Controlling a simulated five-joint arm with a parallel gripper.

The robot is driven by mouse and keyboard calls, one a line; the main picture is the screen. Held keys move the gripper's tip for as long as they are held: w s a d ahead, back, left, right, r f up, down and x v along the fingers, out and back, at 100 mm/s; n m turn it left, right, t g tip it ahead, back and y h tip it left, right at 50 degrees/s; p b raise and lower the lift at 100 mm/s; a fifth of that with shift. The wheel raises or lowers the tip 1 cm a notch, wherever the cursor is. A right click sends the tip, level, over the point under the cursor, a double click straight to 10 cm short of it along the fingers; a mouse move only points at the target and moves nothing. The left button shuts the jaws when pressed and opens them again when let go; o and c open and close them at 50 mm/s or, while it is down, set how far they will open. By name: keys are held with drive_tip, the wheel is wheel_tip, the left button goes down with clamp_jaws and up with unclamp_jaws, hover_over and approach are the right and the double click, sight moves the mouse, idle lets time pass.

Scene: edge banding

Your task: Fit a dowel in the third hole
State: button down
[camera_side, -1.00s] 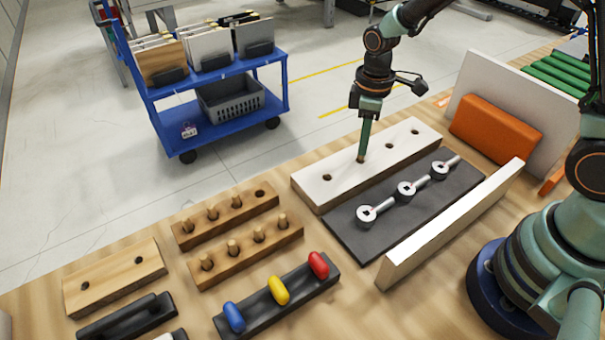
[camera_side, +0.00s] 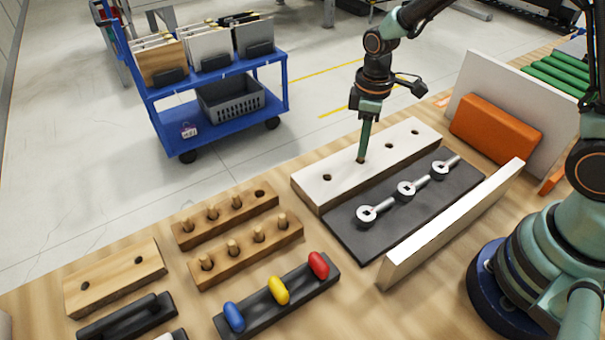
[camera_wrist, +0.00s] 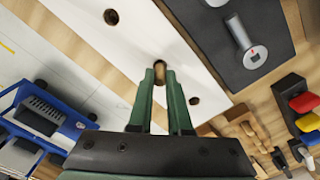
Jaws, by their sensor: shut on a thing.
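The white board (camera_side: 310,190) lies on the bench with a row of several holes in its top. My gripper (camera_side: 362,158) points down at the third hole counted from the right, second from the left. In the wrist view my gripper (camera_wrist: 160,78) is shut on a wooden dowel (camera_wrist: 159,72), whose end shows between the fingertips. The dowel's lower end is hidden, so how deep it sits cannot be told. The other holes, such as the left one (camera_side: 327,177) and the one to the right (camera_side: 389,145), look empty.
Two wooden racks hold dowels; the back rack (camera_side: 185,238) has one empty hole (camera_side: 260,193). A dark mat (camera_side: 350,240) with several metal fittings (camera_side: 405,188) lies close in front of the board. A pale upright strip (camera_side: 450,230) and an orange block (camera_side: 495,130) stand to the right.

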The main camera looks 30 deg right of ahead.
drive_tip(key=shift+f, duration=1.1)
idle(1.1)
drive_tip(key=c, duration=0.8)
unclamp_jaws()
drive_tip(key=shift+o, duration=0.2)
drive_tip(key=shift+r, duration=0.15)
drive_tip(key=shift+r, duration=2.35)
drive_tip(key=s+d+r+m+t, duration=0.2)
drive_tip(key=s+r+m, duration=0.2)
drive_tip(key=r, duration=0.4)
drive_tip(key=s+d+r+m+t, duration=0.2)
drive_tip(key=s+r+m+t, duration=0.1)
drive_tip(key=r, duration=0.5)
drive_tip(key=shift+s+m+t, duration=0.3)
drive_tip(key=shift+s+m, duration=0.4)
drive_tip(key=shift+s, duration=0.5)
